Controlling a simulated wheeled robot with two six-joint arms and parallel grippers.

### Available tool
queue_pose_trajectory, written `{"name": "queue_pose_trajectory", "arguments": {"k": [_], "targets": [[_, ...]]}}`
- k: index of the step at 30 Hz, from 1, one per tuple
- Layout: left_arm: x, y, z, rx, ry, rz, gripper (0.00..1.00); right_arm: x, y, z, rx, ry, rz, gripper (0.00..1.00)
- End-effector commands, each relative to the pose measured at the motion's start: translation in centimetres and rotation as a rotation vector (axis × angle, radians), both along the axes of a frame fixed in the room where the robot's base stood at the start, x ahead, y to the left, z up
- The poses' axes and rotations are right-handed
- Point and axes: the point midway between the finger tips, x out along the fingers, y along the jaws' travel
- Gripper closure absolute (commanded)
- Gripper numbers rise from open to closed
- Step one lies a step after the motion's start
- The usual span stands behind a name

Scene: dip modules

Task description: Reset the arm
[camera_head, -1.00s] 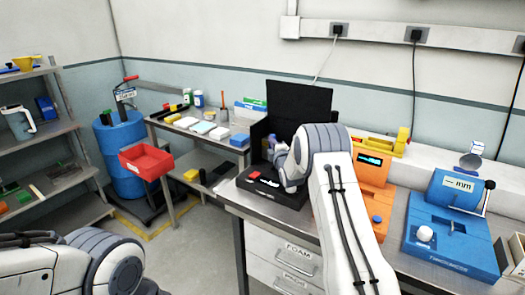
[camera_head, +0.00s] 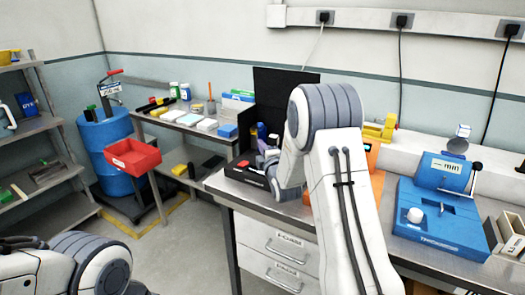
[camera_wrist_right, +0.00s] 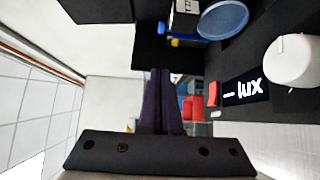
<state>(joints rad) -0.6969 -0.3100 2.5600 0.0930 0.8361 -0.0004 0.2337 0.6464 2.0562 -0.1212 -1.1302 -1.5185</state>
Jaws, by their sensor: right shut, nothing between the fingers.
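My right arm reaches over the bench in the head view. Its gripper (camera_wrist_right: 160,76) shows in the wrist view with both dark fingers together and nothing between them. In the head view the gripper is mostly hidden by my own wrist, close to a black instrument (camera_head: 243,174) with an upright black panel (camera_head: 286,92). The wrist view shows this instrument's "lux" display (camera_wrist_right: 245,91), a white knob (camera_wrist_right: 292,61), a red button (camera_wrist_right: 213,94) and a blue round disc (camera_wrist_right: 223,19) to the right of the fingers. Part of my left arm is at the lower left; its gripper is out of frame.
A blue instrument (camera_head: 440,220) stands on the bench (camera_head: 275,209) at right. An orange instrument (camera_head: 372,152) is mostly behind my right arm. A red bin (camera_head: 133,157) by a blue drum (camera_head: 98,140), a side table and shelves stand at left. Floor between is clear.

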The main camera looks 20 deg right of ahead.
Motion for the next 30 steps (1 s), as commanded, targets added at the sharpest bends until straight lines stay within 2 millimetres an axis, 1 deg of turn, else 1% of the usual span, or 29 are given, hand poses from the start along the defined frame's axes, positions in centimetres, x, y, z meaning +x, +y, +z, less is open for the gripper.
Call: {"name": "queue_pose_trajectory", "arguments": {"k": [1,5,17,20,23,26,27,29,30], "targets": [[0.0,0.0,-0.2,0.0,0.0,0.0,0.5,-0.3,0.0,0.0,0.0,-0.001,0.0,1.0],[0.0,0.0,-0.2,0.0,0.0,0.0,0.5,-0.7,0.1,0.0,0.0,0.0,0.0,1.0],[0.0,0.0,-0.1,0.0,0.0,0.0,0.5,-0.7,0.0,0.0,0.0,0.0,-0.001,1.0],[0.0,0.0,-0.1,0.0,0.0,0.0,0.5,-0.7,0.6,0.1,0.017,0.011,0.007,1.0],[0.0,0.0,0.3,0.0,0.0,0.0,0.5,-0.9,3.3,0.4,0.094,0.071,0.038,1.0],[0.0,0.0,0.8,0.0,0.0,0.0,0.5,-2.2,8.3,0.5,0.244,0.199,0.082,1.0],[0.0,0.0,1.1,0.0,0.0,0.0,0.5,-3.3,10.7,0.5,0.318,0.269,0.095,1.0],[0.0,0.0,1.4,0.0,0.0,0.0,0.5,-5.5,14.3,0.3,0.429,0.384,0.105,1.0],[0.0,0.0,1.7,0.0,0.0,0.0,0.5,-7.3,16.5,0.1,0.501,0.465,0.102,1.0]]}}
